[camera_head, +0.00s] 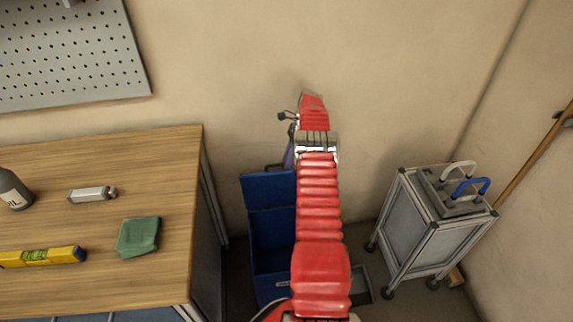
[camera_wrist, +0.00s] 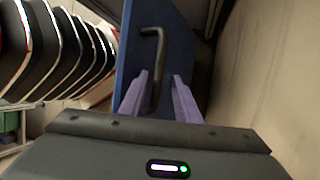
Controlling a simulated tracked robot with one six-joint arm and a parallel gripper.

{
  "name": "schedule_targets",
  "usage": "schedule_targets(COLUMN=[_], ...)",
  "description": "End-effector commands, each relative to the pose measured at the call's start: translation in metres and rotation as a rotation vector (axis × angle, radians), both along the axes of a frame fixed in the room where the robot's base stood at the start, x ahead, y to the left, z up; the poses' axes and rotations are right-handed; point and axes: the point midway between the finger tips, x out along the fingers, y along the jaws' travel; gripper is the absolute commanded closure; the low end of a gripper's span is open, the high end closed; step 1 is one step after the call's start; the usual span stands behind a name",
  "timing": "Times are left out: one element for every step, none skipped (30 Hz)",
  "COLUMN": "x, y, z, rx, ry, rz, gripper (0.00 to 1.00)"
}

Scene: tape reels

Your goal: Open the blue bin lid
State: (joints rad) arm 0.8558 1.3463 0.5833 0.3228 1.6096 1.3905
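The blue bin (camera_head: 272,245) stands on the floor beside the workbench, partly hidden behind my red arm. Its blue lid (camera_head: 268,190) appears raised, standing up at the back of the bin. In the wrist view the lid (camera_wrist: 133,45) is a blue panel with a black bent handle (camera_wrist: 152,60). My gripper (camera_wrist: 160,73) has its two purple fingers apart, one on each side of the handle. A gap shows between the handle and the right finger. In the head view the purple fingers (camera_head: 289,154) are just above the lid, mostly hidden by my arm.
A wooden workbench (camera_head: 100,190) is on the left with a bottle (camera_head: 13,190), green cloth (camera_head: 138,237) and yellow level (camera_head: 42,257). A grey wheeled cart (camera_head: 430,230) stands on the right. The wall (camera_head: 220,90) is close behind the bin.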

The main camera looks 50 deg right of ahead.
Motion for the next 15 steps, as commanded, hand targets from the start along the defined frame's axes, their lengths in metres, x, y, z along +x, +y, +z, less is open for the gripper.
schedule_targets(x=[0.0,0.001,0.001,0.001,0.001,0.001,0.001,0.001,0.001,0.001,0.001,0.001,0.001,0.001,0.001], y=[0.0,0.0,0.0,0.0,0.0,-0.001,-0.001,-0.001,0.0,0.0,0.0,0.0,0.0,0.0,0.0], z=[0.004,0.007,0.011,0.014,0.018,0.024,0.029,0.034,0.04,0.045,0.051,0.058,0.063,0.067,0.073], rx=[-0.001,-0.001,-0.001,-0.002,-0.002,-0.003,-0.003,-0.003,-0.003,-0.002,-0.003,-0.003,-0.003,-0.002,-0.002], ry=[-0.001,-0.002,-0.002,-0.002,-0.002,-0.002,-0.003,-0.003,-0.002,-0.002,-0.002,-0.003,-0.002,-0.001,-0.001], rz=[0.001,0.0,0.0,0.0,0.0,0.0,0.0,0.001,0.001,0.001,0.001,0.001,0.001,0.0,0.0], gripper=[0.7,0.7,0.7,0.7,0.7,0.7,0.7,0.7,0.7,0.7,0.7,0.7,0.7,0.7,0.7])
